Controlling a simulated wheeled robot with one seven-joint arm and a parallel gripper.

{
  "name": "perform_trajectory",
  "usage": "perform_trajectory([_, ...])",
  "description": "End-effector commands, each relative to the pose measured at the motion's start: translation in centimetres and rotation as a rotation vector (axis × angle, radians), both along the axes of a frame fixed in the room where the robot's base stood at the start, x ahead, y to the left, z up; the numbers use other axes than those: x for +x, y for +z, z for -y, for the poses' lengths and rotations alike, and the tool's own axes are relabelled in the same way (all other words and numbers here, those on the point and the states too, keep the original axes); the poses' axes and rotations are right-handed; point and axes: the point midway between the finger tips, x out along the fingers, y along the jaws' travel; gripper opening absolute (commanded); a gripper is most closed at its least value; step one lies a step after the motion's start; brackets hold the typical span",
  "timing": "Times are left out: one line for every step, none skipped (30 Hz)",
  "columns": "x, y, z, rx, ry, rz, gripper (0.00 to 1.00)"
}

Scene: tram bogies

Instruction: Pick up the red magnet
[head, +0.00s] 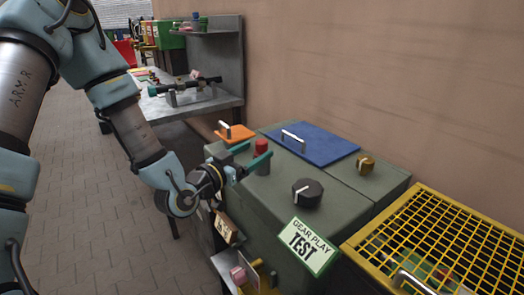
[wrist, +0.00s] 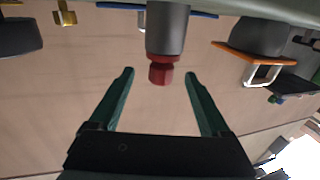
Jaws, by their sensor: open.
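The red magnet (head: 261,146) looks to be the upright piece with a red top on the grey-green cabinet. In the wrist view the red end (wrist: 160,72) hangs below a grey cylindrical body (wrist: 168,28), as that view is upside down. My gripper (head: 250,156) is open, its two teal fingers reaching toward this piece from the left. In the wrist view the fingers of my gripper (wrist: 160,76) lie either side of the red end, with a gap on both sides. One finger hides part of the piece's lower body in the head view.
Nearby on the cabinet are a black knob (head: 307,193), a blue lid (head: 318,146), an orange plate (head: 234,133) and a brass knob (head: 365,164). A yellow grid cover (head: 445,232) is at right. A test sign (head: 308,246) hangs in front. A workbench (head: 205,105) stands behind.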

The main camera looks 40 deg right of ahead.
Motion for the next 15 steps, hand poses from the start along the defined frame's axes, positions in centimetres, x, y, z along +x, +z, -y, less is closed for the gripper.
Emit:
perform_trajectory([0.2, 0.3, 0.7, -0.001, 0.001, 0.0, 0.81])
perform_trajectory([0.2, 0.2, 1.0, 0.0, 0.001, 0.0, 0.81])
perform_trajectory([0.3, 0.2, 1.3, 0.0, 0.001, 0.0, 0.81])
perform_trajectory([0.3, 0.1, 1.5, 0.001, 0.001, 0.0, 0.81])
perform_trajectory([0.3, 0.1, 1.6, 0.002, 0.001, 0.0, 0.81])
perform_trajectory([0.4, 0.1, 1.8, 0.002, 0.001, -0.001, 0.81])
perform_trajectory([0.4, 0.2, 2.0, 0.002, 0.001, 0.0, 0.81])
perform_trajectory([0.5, 0.3, 2.2, 0.001, 0.001, 0.0, 0.81])
perform_trajectory([0.6, 0.6, 2.7, 0.001, 0.001, 0.0, 0.81])
perform_trajectory([0.7, 0.7, 3.1, 0.001, 0.002, -0.001, 0.81])
perform_trajectory([0.8, 0.8, 3.5, 0.001, 0.002, -0.001, 0.81])
perform_trajectory([0.9, 1.0, 4.1, 0.002, 0.001, -0.002, 0.81])
perform_trajectory([1.0, 1.0, 4.5, 0.002, 0.001, -0.001, 0.81])
perform_trajectory([1.0, 1.1, 4.9, 0.002, 0.002, -0.002, 0.81])
perform_trajectory([1.2, 0.9, 5.5, 0.001, 0.002, -0.001, 0.81])
